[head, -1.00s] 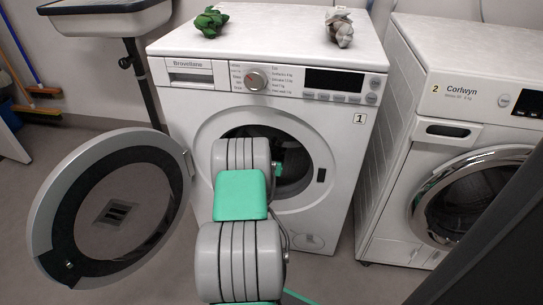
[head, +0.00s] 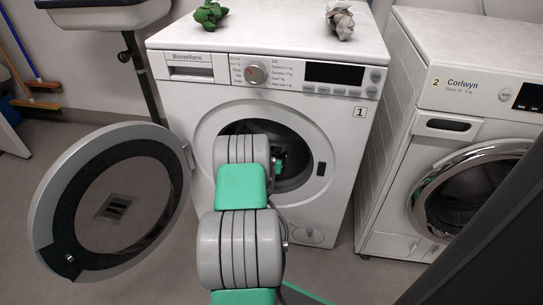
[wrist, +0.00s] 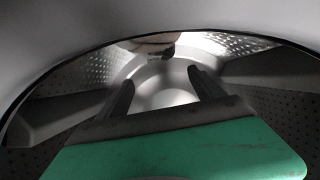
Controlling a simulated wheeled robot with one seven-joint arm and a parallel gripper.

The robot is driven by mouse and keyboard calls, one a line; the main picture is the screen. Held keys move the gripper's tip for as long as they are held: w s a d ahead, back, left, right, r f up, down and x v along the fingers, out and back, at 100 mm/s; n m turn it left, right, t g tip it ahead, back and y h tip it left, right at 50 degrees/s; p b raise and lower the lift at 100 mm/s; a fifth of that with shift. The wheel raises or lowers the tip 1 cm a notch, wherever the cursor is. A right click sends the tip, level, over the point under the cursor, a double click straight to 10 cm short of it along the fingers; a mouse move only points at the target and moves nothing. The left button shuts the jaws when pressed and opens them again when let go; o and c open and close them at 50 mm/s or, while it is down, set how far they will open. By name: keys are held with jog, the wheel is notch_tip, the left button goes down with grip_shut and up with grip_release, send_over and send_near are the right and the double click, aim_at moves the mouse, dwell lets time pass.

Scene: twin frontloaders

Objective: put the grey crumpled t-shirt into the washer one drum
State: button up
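Washer one (head: 335,135), marked 1, stands in the middle of the head view with its round door (head: 60,215) swung wide open to the left. A grey-beige crumpled cloth (head: 340,20) lies on its top at the right; it looks like the grey t-shirt. My arm reaches into the door opening, and the machine's rim partly hides my gripper in the head view. In the wrist view my gripper (wrist: 163,85) is inside the drum (wrist: 75,90). Its two dark fingers stand apart with no cloth visible between them. A small beige patch at the drum's top is unclear.
A green crumpled cloth (head: 210,13) lies on washer one's top at the left. A second machine (head: 470,130), marked 2, stands to the right with its door shut. A sink (head: 100,12) is at the upper left. The floor around the open door is clear.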

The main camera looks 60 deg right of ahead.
jog(key=shift+o, duration=1.2)
jog(key=p+v, duration=0.3)
jog(key=v, duration=0.4)
jog(key=shift+a+r+p, duration=0.15)
jog(key=shift+p, duration=0.25)
jog(key=shift+s+a, duration=0.15)
jog(key=shift+a, duration=0.1)
jog(key=a+f+v, duration=0.1)
jog(key=f+v, duration=0.2)
jog(key=v, duration=1.2)
jog(key=shift+s+a+p, duration=0.35)
jog(key=shift+a+p, duration=0.05)
jog(key=shift+a, duration=0.15)
